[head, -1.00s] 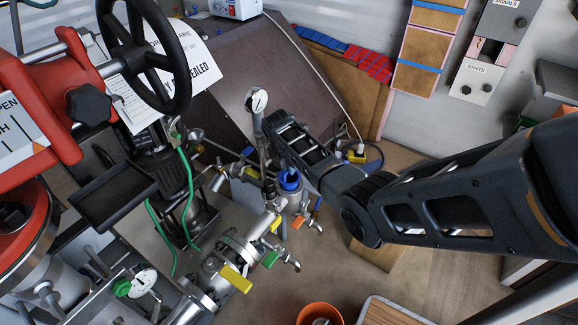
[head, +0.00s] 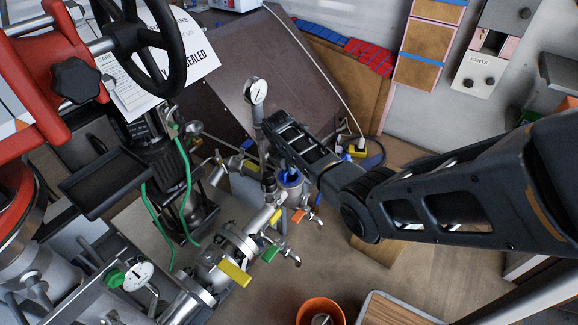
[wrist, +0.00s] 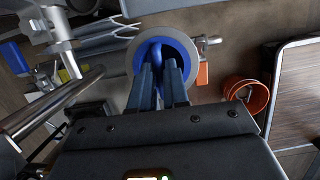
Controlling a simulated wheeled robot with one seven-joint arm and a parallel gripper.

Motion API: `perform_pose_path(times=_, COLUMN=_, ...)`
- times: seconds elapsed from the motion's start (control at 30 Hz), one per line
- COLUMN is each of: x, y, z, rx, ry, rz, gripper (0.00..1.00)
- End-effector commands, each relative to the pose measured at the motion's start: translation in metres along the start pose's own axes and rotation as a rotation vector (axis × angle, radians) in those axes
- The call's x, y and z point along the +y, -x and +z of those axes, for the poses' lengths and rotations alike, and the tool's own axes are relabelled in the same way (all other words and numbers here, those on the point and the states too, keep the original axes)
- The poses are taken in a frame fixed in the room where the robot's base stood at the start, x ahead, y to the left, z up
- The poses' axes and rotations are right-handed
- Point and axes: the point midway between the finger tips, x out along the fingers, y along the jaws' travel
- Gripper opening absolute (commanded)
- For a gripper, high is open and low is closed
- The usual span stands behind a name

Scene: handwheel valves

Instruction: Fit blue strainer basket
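The blue strainer basket (head: 289,177) sits inside the round open mouth of the metal strainer body (head: 294,193), with little of it showing in the head view. In the wrist view the basket (wrist: 140,62) is ringed by the grey rim (wrist: 186,47), and its blue bail handle (wrist: 157,57) rises toward me. My gripper (wrist: 160,78) is over the mouth, its two fingers close together on the handle. In the head view my gripper (head: 283,166) comes down from the upper right. The basket's lower part and its seat are hidden.
A pressure gauge (head: 256,91) on a stem stands just left of my gripper. Yellow (head: 235,272), green and orange valve handles lie along the pipe below. An orange bucket (head: 320,311) stands on the floor. A black handwheel (head: 150,40) is at upper left.

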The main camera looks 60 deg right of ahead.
Motion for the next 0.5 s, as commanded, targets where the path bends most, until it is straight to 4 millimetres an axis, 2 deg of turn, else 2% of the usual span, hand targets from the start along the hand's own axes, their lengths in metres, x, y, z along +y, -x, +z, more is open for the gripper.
perform_pose_path(times=0.03, x=0.0002, y=0.0008, z=0.0003, rx=0.0, ry=0.0, rz=0.0, gripper=0.2)
perform_pose_path(times=0.23, x=0.0, y=0.0007, z=0.0002, rx=0.0, ry=0.0, rz=0.0, gripper=0.39)
perform_pose_path(times=0.5, x=-0.0002, y=0.0024, z=0.0001, rx=0.0, ry=0.0, rz=0.0, gripper=0.39)
